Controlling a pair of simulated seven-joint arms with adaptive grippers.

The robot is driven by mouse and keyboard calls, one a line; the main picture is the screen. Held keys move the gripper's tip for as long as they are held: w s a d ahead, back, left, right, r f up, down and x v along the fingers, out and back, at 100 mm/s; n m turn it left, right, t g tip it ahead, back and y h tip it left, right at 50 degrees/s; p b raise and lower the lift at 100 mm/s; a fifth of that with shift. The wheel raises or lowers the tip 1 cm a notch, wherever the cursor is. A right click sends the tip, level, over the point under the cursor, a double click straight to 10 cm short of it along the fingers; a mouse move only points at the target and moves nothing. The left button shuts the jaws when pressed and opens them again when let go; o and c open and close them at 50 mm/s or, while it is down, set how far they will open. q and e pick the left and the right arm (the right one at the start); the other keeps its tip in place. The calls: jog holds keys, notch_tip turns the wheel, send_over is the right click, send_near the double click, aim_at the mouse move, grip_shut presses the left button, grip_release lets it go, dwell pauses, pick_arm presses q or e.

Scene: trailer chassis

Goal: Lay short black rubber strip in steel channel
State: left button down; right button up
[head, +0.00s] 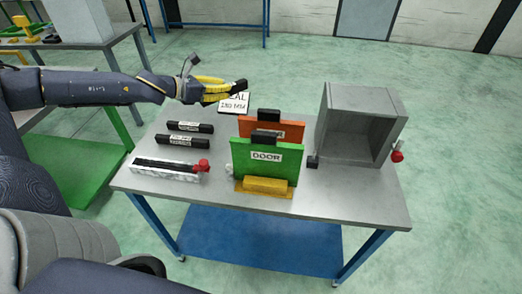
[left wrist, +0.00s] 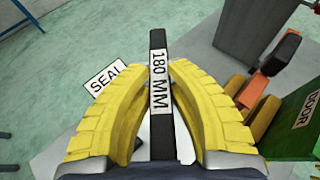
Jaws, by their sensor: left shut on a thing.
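My left gripper (head: 238,87) has yellow fingers and is raised over the back left of the table. It is shut on a black strip marked 180 MM (left wrist: 160,85), which stands out beyond the fingertips in the left wrist view. Two other black strips with white labels, one farther back (head: 190,127) and one nearer (head: 182,142), lie on the table. The steel channel (head: 152,175) lies at the table's front left, with a dark inside and a red knob (head: 204,165) at its right end. I cannot tell whether the dark inside holds a strip. My right gripper is not in view.
A white SEAL card (head: 233,104) is behind the strips, partly hidden by my gripper. A green DOOR panel (head: 265,172) and an orange panel (head: 285,128) stand mid-table, with a yellow block (head: 264,188) in front. An open grey box (head: 345,142) stands at the right.

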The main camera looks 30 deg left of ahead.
aim_at(230, 135)
pick_arm(q)
jog(key=shift+m+h, duration=0.3)
jog(key=shift+s+d+f, duration=0.1)
jog(key=shift+d+f, duration=0.1)
jog(key=shift+f, duration=3.05)
jog(key=shift+s+d+f, duration=0.1)
jog(key=shift+d+f, duration=0.15)
jog(key=shift+f, duration=3.05)
jog(key=shift+d+f, duration=0.2)
jog(key=shift+f, duration=3.05)
jog(key=shift+f, duration=0.1)
jog(key=c, duration=1.3)
grip_release()
jog(key=shift+v, duration=5.6)
jog(key=shift+s+a+r, duration=0.15)
jog(key=shift+s+r, duration=0.05)
jog(key=shift+r, duration=0.05)
